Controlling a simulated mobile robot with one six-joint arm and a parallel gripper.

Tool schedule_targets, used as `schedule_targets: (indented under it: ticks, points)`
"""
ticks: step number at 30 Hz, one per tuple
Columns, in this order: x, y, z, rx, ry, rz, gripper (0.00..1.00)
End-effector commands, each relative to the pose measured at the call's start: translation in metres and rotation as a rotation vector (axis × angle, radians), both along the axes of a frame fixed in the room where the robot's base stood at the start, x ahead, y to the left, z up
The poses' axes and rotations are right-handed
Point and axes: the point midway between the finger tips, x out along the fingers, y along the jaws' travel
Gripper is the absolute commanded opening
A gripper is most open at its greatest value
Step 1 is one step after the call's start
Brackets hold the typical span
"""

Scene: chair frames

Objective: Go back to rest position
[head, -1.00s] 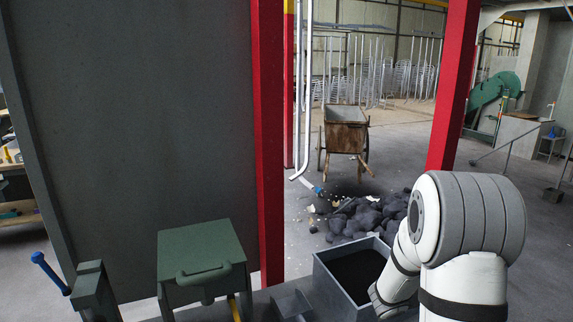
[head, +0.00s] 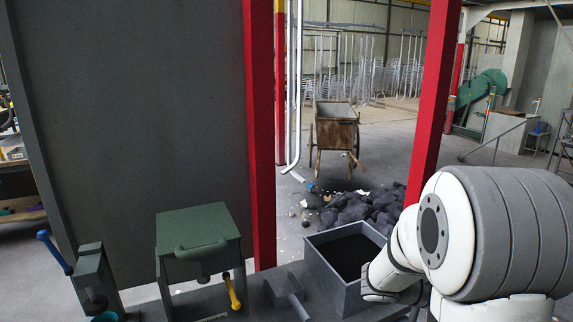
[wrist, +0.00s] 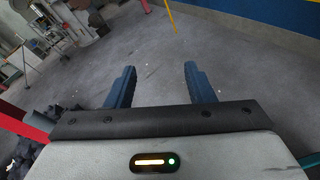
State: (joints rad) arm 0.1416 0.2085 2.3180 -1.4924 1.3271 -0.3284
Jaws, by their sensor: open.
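My gripper (wrist: 160,86) shows in the wrist view with its two blue fingers spread wide apart and nothing between them. It points out over bare grey floor. In the head view my white and grey arm fills the lower right, and the gripper itself cannot be made out there.
A grey bin (head: 318,262) of dark material stands just left of my arm. A green box (head: 200,243) and a vise-like tool (head: 92,279) are at the front left. Red posts (head: 434,105) frame an opening with a coal heap (head: 362,210) and wooden cart (head: 335,133) beyond.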

Motion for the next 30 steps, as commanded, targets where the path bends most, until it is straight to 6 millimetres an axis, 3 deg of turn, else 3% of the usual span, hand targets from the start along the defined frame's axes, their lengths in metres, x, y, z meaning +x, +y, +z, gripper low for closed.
schedule_targets:
  ticks: [5, 12, 18, 21, 25, 30]
  points:
    - [-0.042, 0.032, -0.025, 0.212, -0.209, -0.163, 0.48]
    - [-0.09, 0.116, -0.07, 0.628, -0.592, -0.459, 0.48]
    - [-0.104, 0.193, -0.088, 0.974, -0.871, -0.696, 0.48]
    - [-0.105, 0.222, -0.088, 1.103, -0.962, -0.789, 0.48]
    - [-0.106, 0.243, -0.086, 1.204, -1.028, -0.866, 0.48]
    - [-0.106, 0.249, -0.084, 1.232, -1.045, -0.889, 0.48]
